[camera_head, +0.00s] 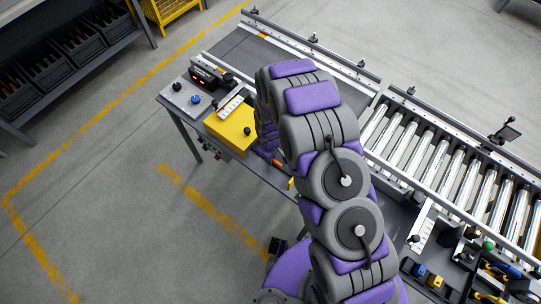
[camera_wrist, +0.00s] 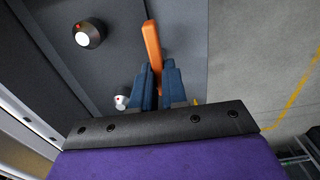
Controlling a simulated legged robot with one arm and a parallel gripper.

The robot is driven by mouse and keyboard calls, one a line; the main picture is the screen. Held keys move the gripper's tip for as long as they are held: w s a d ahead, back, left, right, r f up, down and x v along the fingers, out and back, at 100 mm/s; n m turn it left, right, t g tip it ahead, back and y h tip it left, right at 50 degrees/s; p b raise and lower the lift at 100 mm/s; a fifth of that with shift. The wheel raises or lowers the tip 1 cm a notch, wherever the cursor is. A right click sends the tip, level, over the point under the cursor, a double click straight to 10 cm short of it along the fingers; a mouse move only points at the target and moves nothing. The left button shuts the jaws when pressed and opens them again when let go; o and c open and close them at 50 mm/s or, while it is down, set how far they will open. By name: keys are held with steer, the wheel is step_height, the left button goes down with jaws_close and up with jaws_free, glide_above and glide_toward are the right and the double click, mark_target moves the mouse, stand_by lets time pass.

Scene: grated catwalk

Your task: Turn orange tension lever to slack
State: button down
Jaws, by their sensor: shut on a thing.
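The orange tension lever (camera_wrist: 152,42) shows in the wrist view as a narrow orange bar at the top centre, running down between my gripper's fingers. My gripper (camera_wrist: 159,70) has two dark blue fingers, one on each side of the lever's lower end, and it is shut on the lever. In the head view my grey and purple arm reaches over the bench edge and covers most of the gripper area. A small orange-red piece (camera_head: 276,163) shows beside the arm there; I cannot tell for sure that it is the lever.
A yellow box (camera_head: 230,130) and a grey panel with a blue button (camera_head: 195,99) stand on the bench left of my arm. A roller conveyor (camera_head: 450,160) runs along the right. A round black knob with a white face (camera_wrist: 88,34) is near the lever. Floor at left is clear.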

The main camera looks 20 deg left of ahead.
steer(key=shift+w+a+r, duration=0.1)
steer(key=shift+w+a, duration=0.05)
steer(key=c, duration=1.2)
jaws_free()
steer(key=shift+o, duration=0.2)
step_height(320, 180, up, 17)
steer(key=p, duration=0.1)
steer(key=shift+p, duration=0.35)
steer(key=shift+r, duration=0.1)
